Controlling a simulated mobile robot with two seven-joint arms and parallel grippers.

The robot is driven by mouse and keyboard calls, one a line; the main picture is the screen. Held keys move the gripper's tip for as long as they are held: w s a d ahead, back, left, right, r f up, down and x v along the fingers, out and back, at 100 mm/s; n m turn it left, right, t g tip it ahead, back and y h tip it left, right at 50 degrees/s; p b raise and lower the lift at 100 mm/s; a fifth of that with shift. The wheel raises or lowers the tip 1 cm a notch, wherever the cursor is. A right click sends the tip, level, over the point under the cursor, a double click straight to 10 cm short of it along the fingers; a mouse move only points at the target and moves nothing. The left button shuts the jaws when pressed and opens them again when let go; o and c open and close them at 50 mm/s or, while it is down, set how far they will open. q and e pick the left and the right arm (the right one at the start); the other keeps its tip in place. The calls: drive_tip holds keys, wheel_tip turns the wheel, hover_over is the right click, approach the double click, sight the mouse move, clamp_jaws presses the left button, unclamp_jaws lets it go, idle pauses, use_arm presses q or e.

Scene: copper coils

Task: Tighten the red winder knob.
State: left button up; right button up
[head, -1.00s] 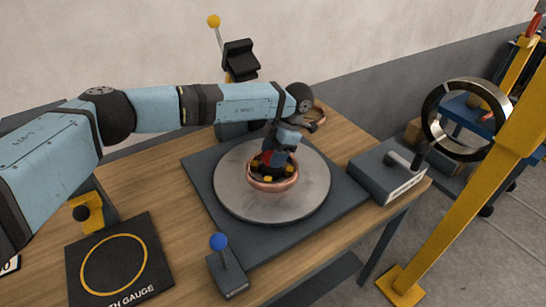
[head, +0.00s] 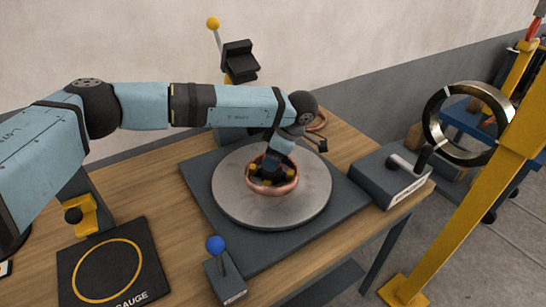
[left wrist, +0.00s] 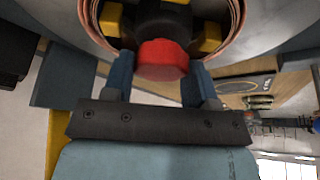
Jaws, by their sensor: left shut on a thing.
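The red winder knob (left wrist: 162,60) shows in the left wrist view between my two fingers, in front of a dark hub (left wrist: 162,18). In the head view my gripper hides the knob. My left gripper (head: 272,166) reaches down into the copper coil (head: 276,190) at the middle of the round grey plate (head: 240,205). In the left wrist view the left gripper (left wrist: 160,80) is shut on the knob, a finger on each side. Yellow blocks (left wrist: 208,40) sit inside the coil around the hub. My right gripper is not in view.
A blue-knobbed lever (head: 216,244) stands in front of the plate. A grey box with a black crank (head: 392,176) is to its right. A gauge pad (head: 105,265) lies front left. A yellow-knobbed lever (head: 213,23) rises behind. A yellow post (head: 455,215) stands right.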

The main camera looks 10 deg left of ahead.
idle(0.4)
use_arm(q)
drive_tip(key=o, duration=0.9)
drive_tip(key=shift+r, duration=0.1)
drive_tip(key=v, duration=1.3)
drive_tip(key=shift+d+r, duration=0.1)
drive_tip(key=shift+r, duration=0.2)
